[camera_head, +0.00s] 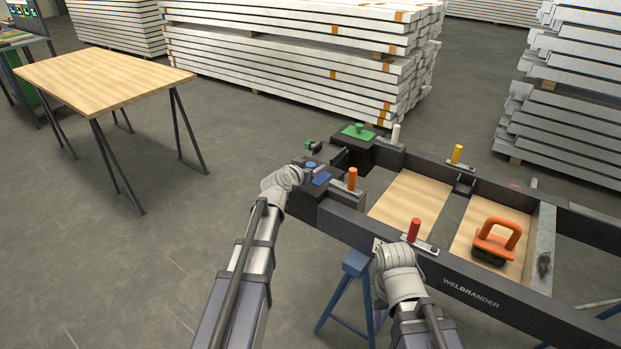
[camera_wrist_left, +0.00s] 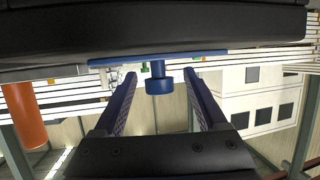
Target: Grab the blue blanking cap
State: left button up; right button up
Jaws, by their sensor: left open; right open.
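The blue blanking cap has a flat plate (camera_head: 321,178) and a round knob (camera_head: 310,165), and sits on the dark corner block of the frame. In the left wrist view, which looks upside down, the knob (camera_wrist_left: 159,87) hangs from the thin blue plate (camera_wrist_left: 215,53). My left gripper (camera_wrist_left: 161,78) is open, with one finger on each side of the knob and a gap on both sides. In the head view its jaws are mostly hidden by my wrist. My right arm ends near the red handle; its jaws are hidden.
An orange handle (camera_head: 352,179) stands close beside the blue cap. A green cap (camera_head: 358,131) is on the far corner block. A wooden table (camera_head: 105,75) stands left.

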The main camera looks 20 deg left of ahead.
pick_arm(q)
grip_shut()
dwell(0.5)
